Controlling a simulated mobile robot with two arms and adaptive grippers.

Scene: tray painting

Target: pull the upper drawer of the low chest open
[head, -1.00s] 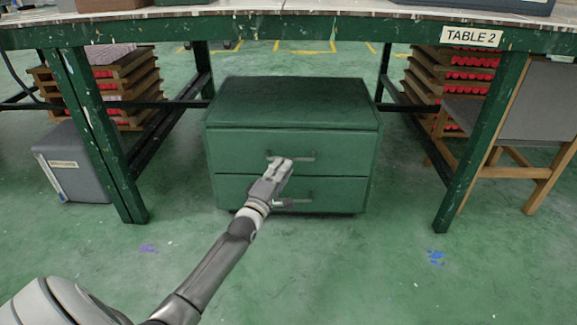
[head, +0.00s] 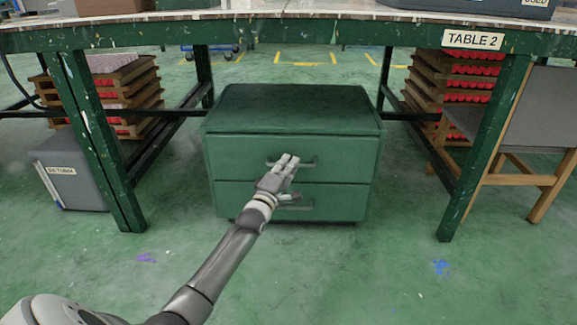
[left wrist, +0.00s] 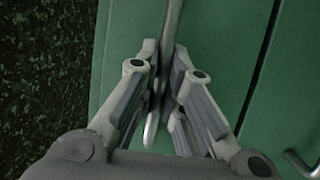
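The low green chest (head: 295,105) stands on the floor under the table. Its upper drawer (head: 235,155) looks flush with the chest front, and the lower drawer (head: 345,198) is shut below it. The upper drawer's bar handle (head: 308,164) is partly hidden by my left gripper (head: 288,161). In the left wrist view the handle (left wrist: 172,25) runs between the two finger pairs of my left gripper (left wrist: 165,65), which are closed in on it from both sides. The lower handle (head: 295,207) is partly behind my wrist. My right gripper is not in view.
Table 2's green legs (head: 100,140) and (head: 485,150) stand on either side of the chest. A grey box (head: 75,175) and stacked crates are at left. More crates and a wooden chair (head: 525,125) are at right. The floor before the chest is clear.

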